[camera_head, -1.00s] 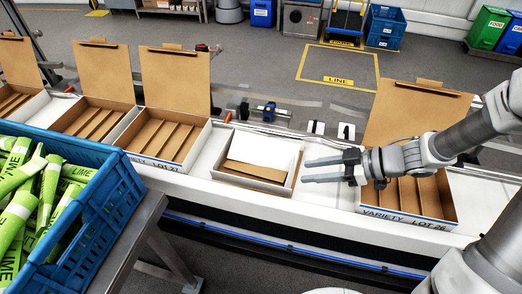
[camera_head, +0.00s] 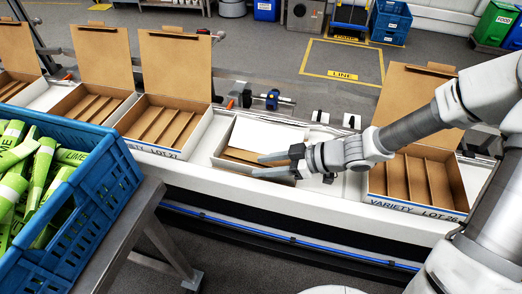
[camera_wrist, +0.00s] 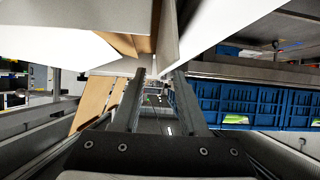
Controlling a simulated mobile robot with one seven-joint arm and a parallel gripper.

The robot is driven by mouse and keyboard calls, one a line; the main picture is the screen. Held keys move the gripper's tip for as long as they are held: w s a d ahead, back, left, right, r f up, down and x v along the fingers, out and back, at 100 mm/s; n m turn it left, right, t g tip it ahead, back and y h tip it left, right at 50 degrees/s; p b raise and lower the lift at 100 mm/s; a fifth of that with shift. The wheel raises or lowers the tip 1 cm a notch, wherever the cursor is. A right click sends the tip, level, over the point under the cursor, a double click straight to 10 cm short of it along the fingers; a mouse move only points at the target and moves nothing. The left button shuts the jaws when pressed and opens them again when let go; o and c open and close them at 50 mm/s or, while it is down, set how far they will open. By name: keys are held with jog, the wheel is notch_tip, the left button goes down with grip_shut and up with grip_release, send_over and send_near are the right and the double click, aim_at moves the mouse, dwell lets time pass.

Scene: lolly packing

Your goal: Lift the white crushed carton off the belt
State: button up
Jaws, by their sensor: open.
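The white crushed carton (camera_head: 268,134) lies on the belt between two upright-lidded boxes. It is low and skewed, with a white panel at the back and brown board inside. My gripper (camera_head: 256,165) is open, its two fingers pointing left over the carton's front right part and hiding some of it. In the wrist view, white and brown board fills the top, and an edge of a wall (camera_wrist: 167,38) comes down close to the gap between my fingertips (camera_wrist: 158,74). I cannot tell whether the fingers touch it.
An open box (camera_head: 416,205) marked Variety Lot 26 stands right of the carton, under my arm. Another open box (camera_head: 158,146) stands to its left. A blue crate (camera_head: 95,200) of green lime packs stands at front left on a metal table (camera_head: 140,215).

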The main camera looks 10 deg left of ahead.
aim_at(252, 167)
jog(key=b+x, duration=0.1)
jog(key=x, duration=0.3)
jog(key=shift+r, duration=0.1)
grip_shut()
